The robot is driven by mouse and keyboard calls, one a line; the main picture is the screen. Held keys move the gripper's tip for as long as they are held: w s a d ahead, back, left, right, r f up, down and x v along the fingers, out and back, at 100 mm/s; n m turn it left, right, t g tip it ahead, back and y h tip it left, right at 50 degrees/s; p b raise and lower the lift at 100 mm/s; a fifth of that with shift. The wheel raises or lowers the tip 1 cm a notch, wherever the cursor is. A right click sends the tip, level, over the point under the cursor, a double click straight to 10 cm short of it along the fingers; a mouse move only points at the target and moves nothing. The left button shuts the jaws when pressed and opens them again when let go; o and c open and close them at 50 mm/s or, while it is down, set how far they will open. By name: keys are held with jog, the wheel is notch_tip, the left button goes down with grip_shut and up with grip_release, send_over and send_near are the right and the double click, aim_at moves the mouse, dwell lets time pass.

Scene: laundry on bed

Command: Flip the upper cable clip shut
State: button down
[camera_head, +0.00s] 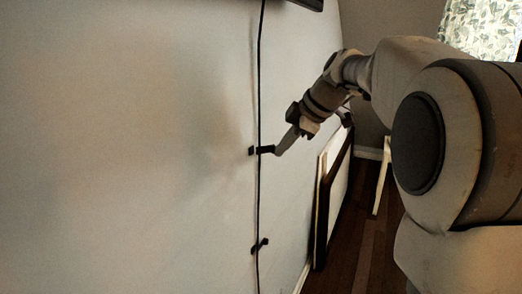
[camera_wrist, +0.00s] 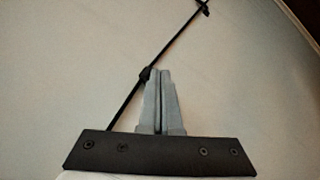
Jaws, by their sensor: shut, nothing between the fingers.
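The upper cable clip (camera_head: 252,151) is a small black piece on the pale wall, at the black cable (camera_head: 260,90). A dark part of it (camera_head: 265,149) reaches from the cable toward my gripper; I cannot tell whether the clip is fully closed. My gripper (camera_head: 277,152) is shut and empty, its tips right beside the clip, touching or nearly so. In the wrist view, my grey fingers (camera_wrist: 157,73) are pressed together, and the clip (camera_wrist: 144,74) shows as a dark lump at their left tip, partly hidden. The cable (camera_wrist: 172,40) runs diagonally past them.
A lower clip (camera_head: 260,245) sits further down the cable. A dark-edged panel (camera_head: 322,205) leans near the wall at right, above a dark wooden floor (camera_head: 355,240). A dark object (camera_head: 308,3) is at the top edge. The wall left of the cable is clear.

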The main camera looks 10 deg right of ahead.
jog(key=w+n, duration=0.1)
jog(key=n+g+y+p, duration=0.1)
jog(key=n, duration=0.1)
jog(key=w+n+g+y+p, duration=0.1)
jog(key=shift+w+d+n, duration=0.3)
jog(key=shift+s+a+b, duration=0.15)
jog(key=shift+a+b, duration=0.15)
jog(key=shift+a, duration=0.45)
jog(key=p+v, duration=0.4)
jog(key=v, duration=1.3)
jog(key=shift+r, duration=0.3)
